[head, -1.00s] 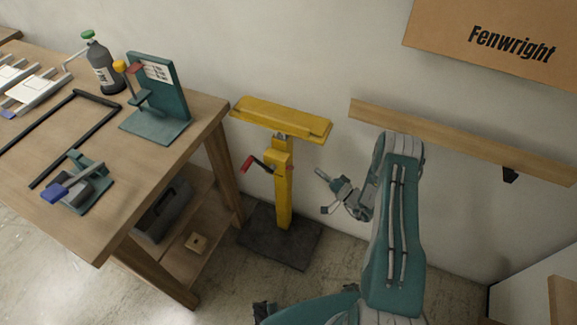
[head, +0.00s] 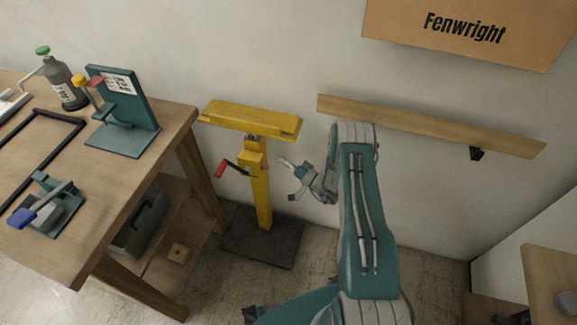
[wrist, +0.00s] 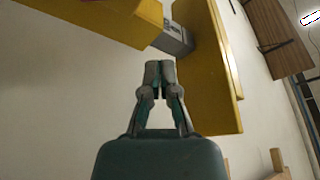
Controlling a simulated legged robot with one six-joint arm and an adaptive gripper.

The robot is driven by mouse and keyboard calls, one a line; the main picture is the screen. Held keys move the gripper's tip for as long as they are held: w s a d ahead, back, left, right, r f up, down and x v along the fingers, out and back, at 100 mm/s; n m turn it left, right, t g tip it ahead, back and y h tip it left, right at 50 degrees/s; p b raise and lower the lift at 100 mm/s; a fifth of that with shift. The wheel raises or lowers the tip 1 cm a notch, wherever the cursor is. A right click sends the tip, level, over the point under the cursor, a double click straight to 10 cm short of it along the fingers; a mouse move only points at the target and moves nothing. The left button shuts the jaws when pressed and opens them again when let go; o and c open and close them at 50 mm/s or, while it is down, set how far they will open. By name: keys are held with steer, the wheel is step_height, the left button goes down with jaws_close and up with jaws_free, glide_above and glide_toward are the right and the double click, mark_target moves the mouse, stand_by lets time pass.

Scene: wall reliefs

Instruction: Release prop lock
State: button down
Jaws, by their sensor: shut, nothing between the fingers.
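The yellow prop (head: 262,200) stands upright on a dark base plate (head: 262,240), with a wide yellow head beam (head: 250,117) on top. A lever with a red handle (head: 225,169) sticks out to the left from the collar below the beam. My gripper (head: 284,162) is to the right of the post, apart from it, on the side away from the red handle. In the wrist view its fingertips (wrist: 160,70) are together and empty, pointing towards a grey part (wrist: 175,38) between the yellow post and beam. The red handle does not show in that view.
A wooden bench (head: 130,185) with a teal stand (head: 122,110), a bottle (head: 65,85) and a blue-handled clamp (head: 45,210) is on the left. A wooden rail (head: 430,127) is on the wall at right. A cardboard box (head: 470,35) is above it.

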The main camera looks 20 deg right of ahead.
mark_target(263, 167)
steer(key=a, duration=0.1)
steer(key=w+a+f, duration=0.1)
steer(key=a, duration=0.3)
steer(key=shift+w+f, duration=0.2)
steer(key=shift+w, duration=0.1)
stand_by(0.4)
